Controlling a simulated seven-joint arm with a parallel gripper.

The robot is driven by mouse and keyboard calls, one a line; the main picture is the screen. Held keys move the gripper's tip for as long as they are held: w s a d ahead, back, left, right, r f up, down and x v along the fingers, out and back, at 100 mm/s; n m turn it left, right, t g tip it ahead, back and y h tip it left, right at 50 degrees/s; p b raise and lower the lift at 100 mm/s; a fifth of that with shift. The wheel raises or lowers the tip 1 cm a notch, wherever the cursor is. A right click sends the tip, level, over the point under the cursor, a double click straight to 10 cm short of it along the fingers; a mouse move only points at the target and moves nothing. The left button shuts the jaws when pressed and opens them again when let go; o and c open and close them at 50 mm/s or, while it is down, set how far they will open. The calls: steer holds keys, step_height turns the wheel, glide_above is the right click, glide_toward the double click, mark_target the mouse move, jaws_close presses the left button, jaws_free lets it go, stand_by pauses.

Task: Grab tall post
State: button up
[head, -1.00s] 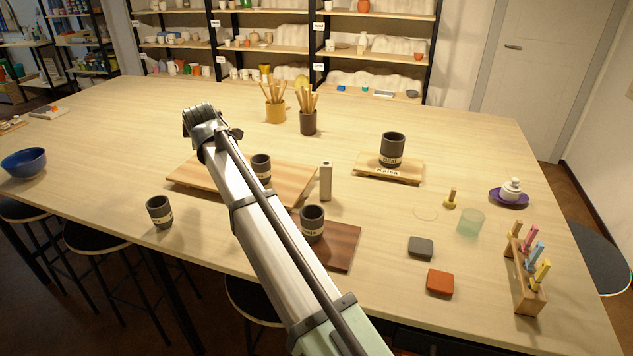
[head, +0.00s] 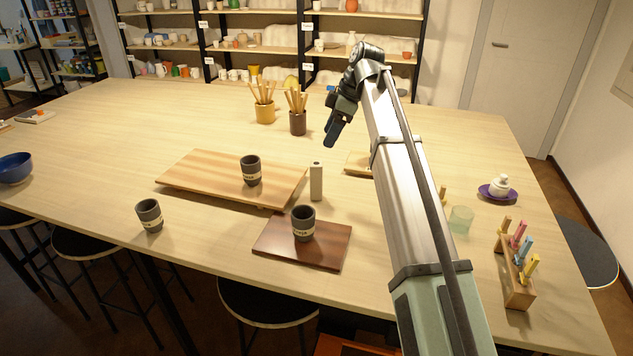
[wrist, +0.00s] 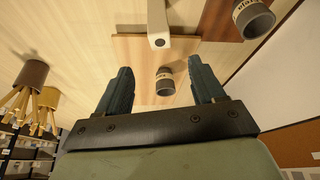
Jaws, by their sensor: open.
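The tall post (head: 316,182) is a pale, upright block. In the head view it stands on the table between the light wooden board (head: 185,180) and the dark wooden board (head: 280,247). It also shows at the top of the wrist view (wrist: 157,22), beyond my fingertips, with a small dark hole in its end. My gripper (head: 333,136) is above the table, behind the post in the head view and apart from it. In the wrist view my gripper (wrist: 160,72) has its two fingers spread with nothing held between them.
Dark cups stand on the light board (head: 251,170), on the dark board (head: 303,223) and on the table at left (head: 150,215). Two brush pots (head: 265,112) (head: 298,124) stand behind. A peg rack (head: 515,280) and a glass (head: 461,219) are at right. My arm hides part of the right side.

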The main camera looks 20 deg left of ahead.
mark_target(317, 163)
steer(key=x, duration=1.3)
steer(key=shift+d+f, duration=0.2)
steer(key=shift+f, duration=0.1)
steer(key=shift+c, duration=0.2)
steer(key=c, duration=1.2)
steer(key=shift+o, duration=0.2)
steer(key=shift+r, duration=0.15)
